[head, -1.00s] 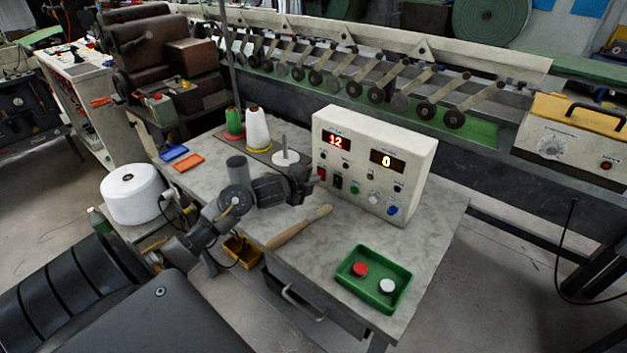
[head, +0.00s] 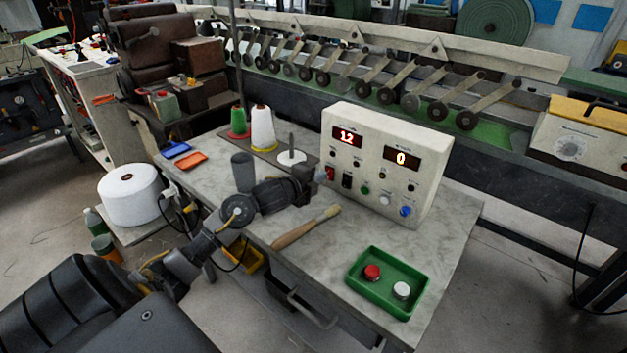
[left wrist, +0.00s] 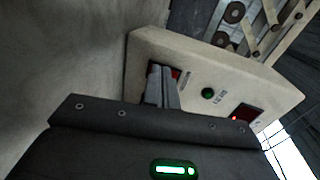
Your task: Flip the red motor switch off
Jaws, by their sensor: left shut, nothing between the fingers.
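The cream control box (head: 425,190) stands on the table with two lit displays reading 12 and 0. The red switch (head: 330,173) is at the lower left of its front face, left of a black switch (head: 347,181). My left gripper (head: 319,175) is shut and empty, its tips close beside the red switch. In the left wrist view the shut fingers (left wrist: 162,88) reach the box face, and a bit of the red switch (left wrist: 176,73) shows behind them. I cannot tell whether they touch it or which way it is tipped. My right gripper is out of view.
A wooden-handled brush (head: 300,229) lies in front of the box. A green tray (head: 365,293) with a red and a white button is at the front right. A grey cup (head: 242,172) and thread cones (head: 262,128) stand left of the box.

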